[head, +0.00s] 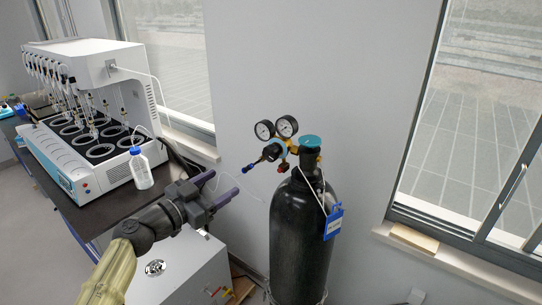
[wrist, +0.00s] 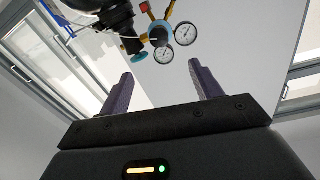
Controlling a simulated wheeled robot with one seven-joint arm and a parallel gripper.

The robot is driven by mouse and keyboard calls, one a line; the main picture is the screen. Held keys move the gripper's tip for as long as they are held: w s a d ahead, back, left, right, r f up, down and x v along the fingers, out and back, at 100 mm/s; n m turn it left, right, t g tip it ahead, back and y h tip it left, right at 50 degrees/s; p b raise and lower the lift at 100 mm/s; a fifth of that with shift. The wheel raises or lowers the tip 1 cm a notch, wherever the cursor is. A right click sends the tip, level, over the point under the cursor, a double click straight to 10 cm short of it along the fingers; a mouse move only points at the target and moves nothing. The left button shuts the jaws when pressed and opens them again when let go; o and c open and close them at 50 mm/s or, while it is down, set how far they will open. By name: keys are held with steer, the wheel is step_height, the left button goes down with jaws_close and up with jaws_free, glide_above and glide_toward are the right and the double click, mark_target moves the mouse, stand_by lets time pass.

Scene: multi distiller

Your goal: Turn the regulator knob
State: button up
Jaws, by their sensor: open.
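The regulator (head: 283,150) is mounted at the top of a black gas cylinder (head: 299,230), with brass fittings and two round white gauges (head: 276,128). Its blue-and-black knob (head: 271,152) faces left, below the gauges; in the wrist view the knob (wrist: 159,34) is beside the gauges (wrist: 164,54). A teal valve handwheel (head: 310,141) tops the cylinder. My gripper (head: 217,187) is open and empty, left of and lower than the regulator, with clear space between them. In the wrist view its purple fingers (wrist: 163,76) point toward the gauges, apart from them.
A white multi-distiller (head: 100,110) and a capped plastic bottle (head: 140,168) stand on the dark bench (head: 90,208) at left. A white cabinet (head: 190,268) is below my arm. A blue tag (head: 333,222) hangs on the cylinder. The wall and windows are behind.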

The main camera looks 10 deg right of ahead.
mark_target(267, 155)
steer(key=shift+d, duration=0.15)
steer(key=p+x, duration=0.7)
steer(key=x, duration=0.9)
steer(key=shift+w+d, duration=0.25)
steer(key=shift+d, duration=0.05)
steer(key=shift+w+d, duration=0.2)
steer(key=shift+d, duration=0.05)
steer(key=c, duration=1)
steer(key=shift+o, duration=0.2)
